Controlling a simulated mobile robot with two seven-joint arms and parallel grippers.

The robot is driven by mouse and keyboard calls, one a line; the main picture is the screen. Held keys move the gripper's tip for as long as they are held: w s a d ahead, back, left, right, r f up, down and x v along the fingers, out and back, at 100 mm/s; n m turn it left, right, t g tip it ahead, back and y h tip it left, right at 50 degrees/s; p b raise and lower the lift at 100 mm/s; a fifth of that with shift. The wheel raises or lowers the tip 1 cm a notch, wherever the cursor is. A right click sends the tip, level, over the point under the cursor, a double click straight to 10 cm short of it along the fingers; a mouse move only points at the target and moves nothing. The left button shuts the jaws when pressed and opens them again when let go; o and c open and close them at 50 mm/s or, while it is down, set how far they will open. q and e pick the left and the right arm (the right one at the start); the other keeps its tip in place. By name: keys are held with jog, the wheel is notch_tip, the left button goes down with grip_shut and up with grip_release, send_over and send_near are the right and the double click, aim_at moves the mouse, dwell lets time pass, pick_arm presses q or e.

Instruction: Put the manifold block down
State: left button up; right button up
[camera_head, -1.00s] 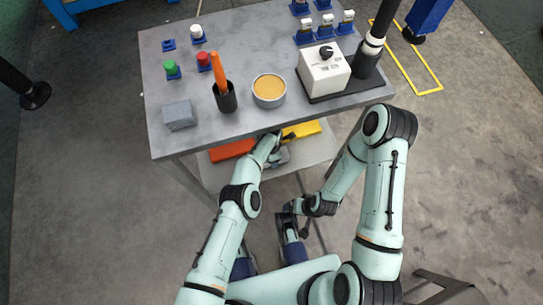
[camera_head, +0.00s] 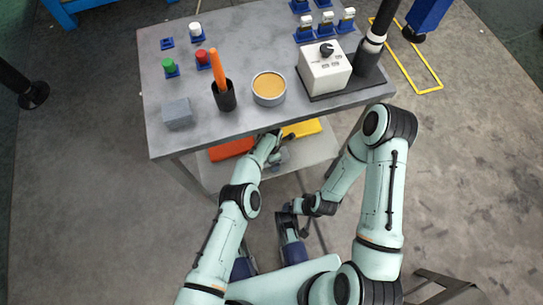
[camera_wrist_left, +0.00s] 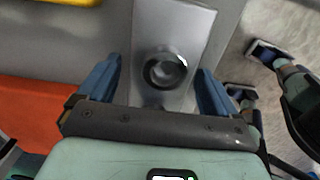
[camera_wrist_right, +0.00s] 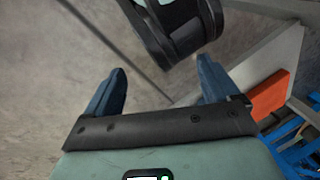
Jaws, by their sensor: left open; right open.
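A silver-grey block with a round dark port, which looks like the manifold block (camera_wrist_left: 192,30), shows in the left wrist view. It lies between the spread fingers of my left gripper (camera_wrist_left: 160,70), with gaps on both sides. In the head view my left gripper (camera_head: 274,152) reaches under the table top at the lower shelf, and the block is mostly hidden there. My right gripper (camera_wrist_right: 161,70) is open and empty over bare floor in its wrist view. In the head view it is low, in front of the shelf.
The lower shelf (camera_head: 310,152) holds a red-orange bin (camera_head: 231,149) and a yellow bin (camera_head: 302,129). The table top (camera_head: 200,140) above carries a grey block (camera_head: 178,113), a black cup (camera_head: 224,98), a round tin (camera_head: 269,88) and a white control box (camera_head: 324,68). Its front edge overhangs the shelf.

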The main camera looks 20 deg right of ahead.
pick_arm(q)
jog(key=shift+r+p, duration=0.45)
jog(key=shift+r, duration=0.2)
notch_tip(320, 180, up, 6)
jog(key=p, duration=0.4)
jog(key=shift+w+r, duration=0.1)
jog(key=shift+r, duration=0.1)
jog(key=shift+p, duration=0.35)
pick_arm(e)
jog(key=s+a+r+g+y, duration=0.1)
jog(key=s+a+r+g, duration=0.1)
jog(key=s+r, duration=0.4)
jog(key=shift+a+r, duration=0.25)
jog(key=shift+a, duration=0.15)
jog(key=shift+s, duration=0.2)
